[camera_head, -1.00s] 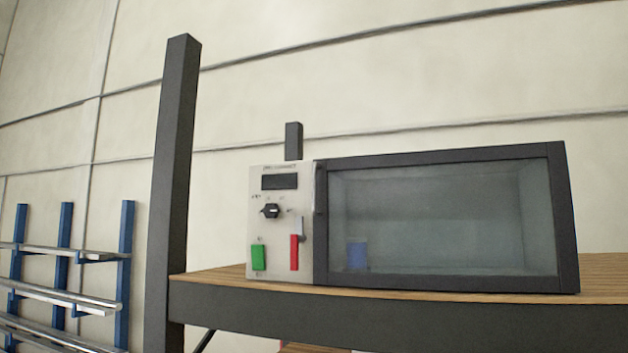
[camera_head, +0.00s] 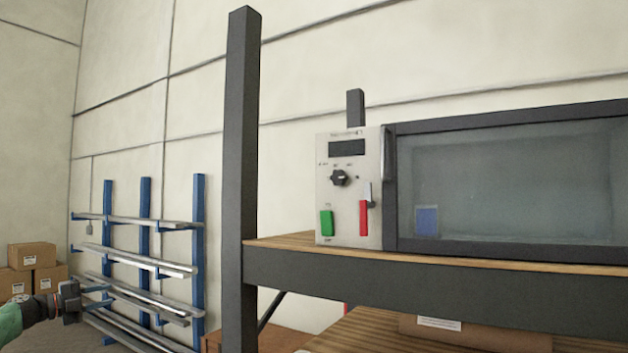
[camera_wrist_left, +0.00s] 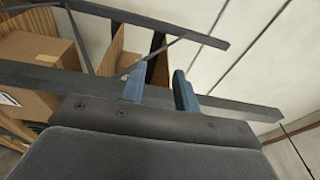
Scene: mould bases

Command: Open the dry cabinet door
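The dry cabinet (camera_head: 348,190) stands on a wooden shelf. Its pale control panel has a dark display, a black knob, a green switch and a red one. The door (camera_head: 500,252), a dark frame around glass, is shut and runs off the right edge of the head view. A dark upright handle (camera_head: 390,165) seems to sit at its left edge. A blue object (camera_head: 427,221) shows behind the glass. My left gripper (camera_head: 72,300) is at the lower left, well away from the cabinet. In the left wrist view its blue-grey fingers (camera_wrist_left: 160,88) are apart with nothing between them. My right gripper is out of view.
A dark post (camera_head: 242,150) and the shelf's front beam (camera_head: 420,268) stand between my left gripper and the cabinet. A blue rack (camera_head: 146,235) with metal bars and stacked cartons (camera_head: 32,256) are at left. A carton (camera_head: 480,335) lies on the lower shelf.

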